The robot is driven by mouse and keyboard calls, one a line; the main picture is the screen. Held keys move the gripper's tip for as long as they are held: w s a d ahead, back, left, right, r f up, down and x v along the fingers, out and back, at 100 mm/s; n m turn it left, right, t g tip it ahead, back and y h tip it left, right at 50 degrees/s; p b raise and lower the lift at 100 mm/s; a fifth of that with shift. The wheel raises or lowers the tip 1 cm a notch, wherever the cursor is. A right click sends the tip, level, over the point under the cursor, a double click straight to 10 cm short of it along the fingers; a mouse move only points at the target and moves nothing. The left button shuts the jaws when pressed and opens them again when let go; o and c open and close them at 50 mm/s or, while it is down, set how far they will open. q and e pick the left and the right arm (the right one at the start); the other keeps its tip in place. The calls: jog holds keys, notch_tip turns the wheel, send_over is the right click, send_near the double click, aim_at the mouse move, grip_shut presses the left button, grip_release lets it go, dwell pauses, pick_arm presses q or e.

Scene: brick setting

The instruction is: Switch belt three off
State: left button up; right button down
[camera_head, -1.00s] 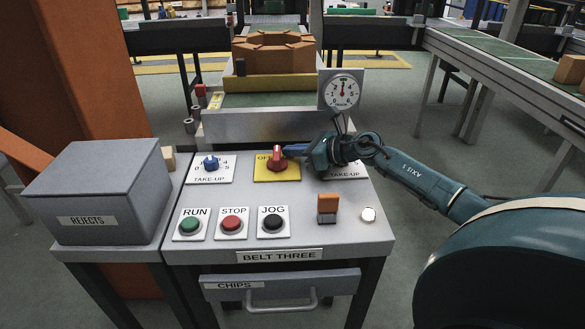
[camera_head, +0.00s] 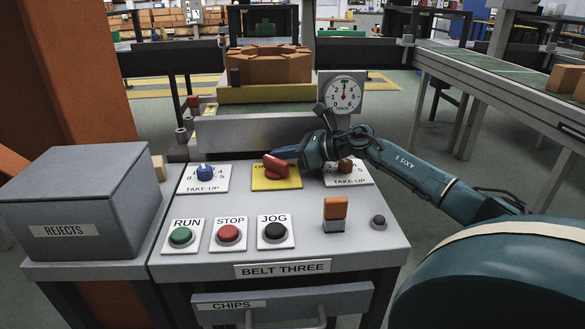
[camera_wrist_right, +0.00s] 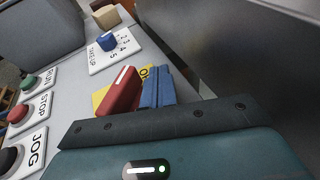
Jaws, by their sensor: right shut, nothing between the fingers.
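The belt three panel (camera_head: 215,238) carries a red rotary switch (camera_head: 276,166) on a yellow plate (camera_head: 264,184). Its red handle lies slanted, one end toward the upper left, over the partly hidden plate lettering. My right gripper (camera_head: 286,153) is shut and empty, its blue fingertips against or just beside the handle. In the right wrist view the red handle (camera_wrist_right: 122,92) stands directly left of the blue closed fingers (camera_wrist_right: 156,88); I cannot tell if they touch. A small round lamp (camera_head: 378,222) at the panel's right is dark. My left gripper is out of view.
Green RUN (camera_head: 181,236), red STOP (camera_head: 229,234) and black JOG (camera_head: 275,231) buttons sit in front. An orange-topped switch (camera_head: 335,209) and grey REJECTS box (camera_head: 75,205) flank the buttons.

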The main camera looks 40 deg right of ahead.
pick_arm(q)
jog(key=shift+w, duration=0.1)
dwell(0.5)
pick_arm(e)
jog(key=shift+r, duration=0.3)
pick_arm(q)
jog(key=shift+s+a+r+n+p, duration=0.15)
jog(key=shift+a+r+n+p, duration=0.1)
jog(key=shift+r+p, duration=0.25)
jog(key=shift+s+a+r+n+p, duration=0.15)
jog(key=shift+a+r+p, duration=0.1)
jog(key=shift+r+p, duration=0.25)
pick_arm(e)
notch_tip(320, 180, up, 9)
jog(key=shift+r, duration=0.2)
